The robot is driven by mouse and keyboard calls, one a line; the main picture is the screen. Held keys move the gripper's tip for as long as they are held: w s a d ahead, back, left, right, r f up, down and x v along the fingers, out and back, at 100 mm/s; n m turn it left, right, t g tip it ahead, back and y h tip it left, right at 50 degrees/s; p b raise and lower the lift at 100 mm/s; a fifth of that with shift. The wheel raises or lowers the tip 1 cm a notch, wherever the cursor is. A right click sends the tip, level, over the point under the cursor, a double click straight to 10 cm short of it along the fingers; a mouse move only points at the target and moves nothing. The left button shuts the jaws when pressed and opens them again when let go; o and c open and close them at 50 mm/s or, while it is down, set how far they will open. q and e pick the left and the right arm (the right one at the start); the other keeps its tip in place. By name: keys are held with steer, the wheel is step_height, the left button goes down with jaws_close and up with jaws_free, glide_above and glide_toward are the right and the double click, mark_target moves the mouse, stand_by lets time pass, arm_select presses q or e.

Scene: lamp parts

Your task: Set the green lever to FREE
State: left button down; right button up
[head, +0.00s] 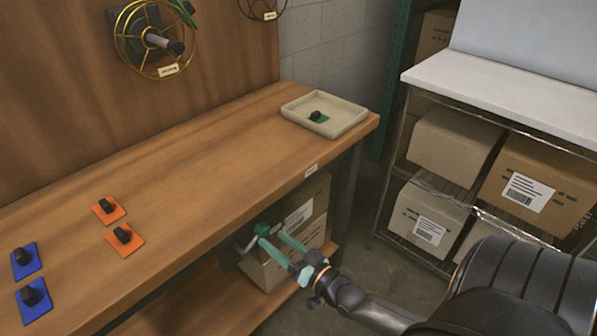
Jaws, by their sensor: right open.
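A lever with a green knob (262,229) and a short metal bar sits below the workbench's front edge, in front of the boxes on the lower shelf. My right gripper (272,239) comes in from the lower right with its pale green fingers apart, open and pointing at the knob. The fingertips are close to the knob; I cannot tell whether they touch it. The lever's FREE marking cannot be made out, so its setting is unclear. My left gripper is out of view.
The wooden workbench (190,165) carries blue and orange plates with black knobs at left and a beige tray (345,123) holding a green plate at its far right. A gold wire reel (150,40) hangs on the back panel. A box rack (480,82) stands at right.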

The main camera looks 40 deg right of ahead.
arm_select(q)
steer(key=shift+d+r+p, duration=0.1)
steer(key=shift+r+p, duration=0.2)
steer(key=shift+p, duration=0.1)
arm_select(e)
steer(key=s, duration=0.8)
steer(key=shift+d, duration=0.3)
steer(key=s+a+f+n+g+y, duration=0.1)
steer(key=s+a+f+n+g, duration=0.25)
steer(key=a, duration=0.55)
steer(key=s+a+f+n+g+y, duration=0.1)
steer(key=s+a+f+n+g, duration=0.15)
steer(key=a+f+g, duration=0.4)
arm_select(q)
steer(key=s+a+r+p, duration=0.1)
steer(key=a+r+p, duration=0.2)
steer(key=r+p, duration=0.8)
steer(key=p, duration=0.4)
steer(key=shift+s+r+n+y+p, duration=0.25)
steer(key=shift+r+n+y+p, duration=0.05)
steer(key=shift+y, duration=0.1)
arm_select(e)
step_height(320, 180, up, 14)
steer(key=s+d+t, duration=0.1)
steer(key=shift+d+h, duration=0.25)
steer(key=shift+h, duration=0.15)
